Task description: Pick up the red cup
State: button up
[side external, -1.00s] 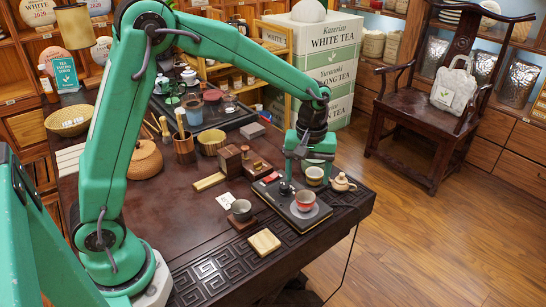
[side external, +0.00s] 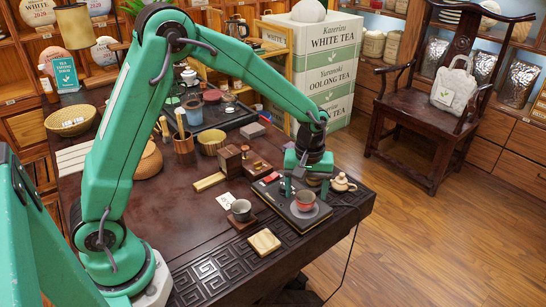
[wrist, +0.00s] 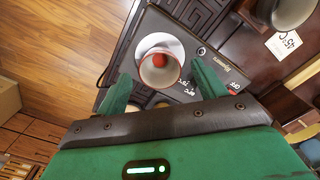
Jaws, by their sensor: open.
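The red cup (side external: 305,203) stands upright on a round pale disc on the dark appliance plate (side external: 322,212) near the table's right front corner. In the wrist view the cup (wrist: 160,72) shows from above, with a pale inside and a red patch in it. My gripper (side external: 306,187) is open, pointing down above the cup. In the wrist view its green fingers (wrist: 162,88) lie left and right of the cup, with gaps on both sides. I see no contact.
A grey cup (side external: 241,209) stands on a wooden coaster to the left, near a price card (side external: 226,200). A small teapot (side external: 343,183) stands close on the right. A pale wooden block (side external: 264,241) lies in front. The table's edge is near.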

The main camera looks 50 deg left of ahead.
jog(key=shift+f, duration=1.25)
jog(key=c, duration=1.1)
jog(key=shift+r, duration=0.15)
jog(key=shift+r, duration=0.6)
jog(key=r, duration=0.3)
jog(key=shift+s+d+r, duration=0.1)
jog(key=shift+s+d, duration=0.15)
jog(key=shift+d, duration=0.1)
jog(key=s+d+r, duration=0.4)
jog(key=d, duration=0.1)
jog(key=s+d+r, duration=0.2)
jog(key=d, duration=0.1)
jog(key=shift+s+d+r, duration=0.15)
jog(key=shift+s+d, duration=0.1)
jog(key=shift+s, duration=0.15)
